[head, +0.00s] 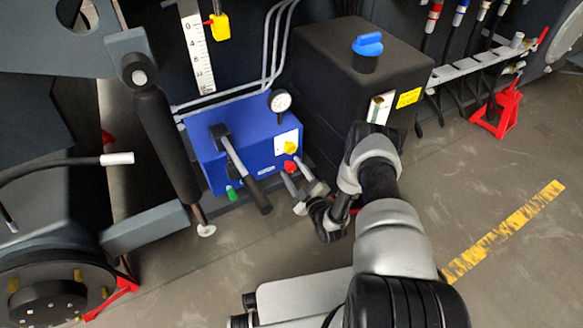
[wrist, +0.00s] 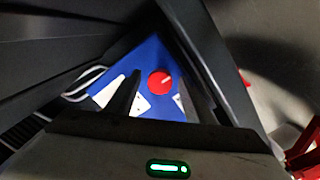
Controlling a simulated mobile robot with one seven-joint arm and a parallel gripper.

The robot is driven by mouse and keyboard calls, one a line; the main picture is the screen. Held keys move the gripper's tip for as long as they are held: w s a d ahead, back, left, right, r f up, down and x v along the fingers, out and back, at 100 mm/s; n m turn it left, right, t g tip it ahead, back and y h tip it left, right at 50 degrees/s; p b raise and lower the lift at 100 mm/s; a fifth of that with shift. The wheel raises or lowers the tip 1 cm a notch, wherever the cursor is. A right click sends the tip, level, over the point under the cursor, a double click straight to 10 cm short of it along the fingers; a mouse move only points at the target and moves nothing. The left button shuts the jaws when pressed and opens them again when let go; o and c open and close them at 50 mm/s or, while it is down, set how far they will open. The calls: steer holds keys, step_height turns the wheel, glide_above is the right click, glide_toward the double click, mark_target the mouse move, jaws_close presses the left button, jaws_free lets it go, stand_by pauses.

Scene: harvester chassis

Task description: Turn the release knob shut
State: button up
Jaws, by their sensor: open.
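The red release knob (wrist: 160,82) shows in the wrist view on the blue pump unit (wrist: 145,55), with a pale mark pointing to the upper right. In the head view the red knob (head: 289,165) is small, below a yellow knob (head: 291,148) on the front of the blue unit (head: 203,160). My gripper (head: 293,174) is open and close in front of the red knob. In the wrist view the knob appears between its dark fingers (wrist: 160,65). I cannot tell whether a finger touches it.
A black pump lever (head: 247,175) slants down the unit's front, left of my gripper. A gauge (head: 280,101) stands on top. A black tank (head: 350,65) with a blue cap (head: 368,44) is behind my arm. A red stand (head: 499,112) is at right. Floor in front is mostly clear.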

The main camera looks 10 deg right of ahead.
steer(key=c, duration=1)
steer(key=shift+c, duration=0.2)
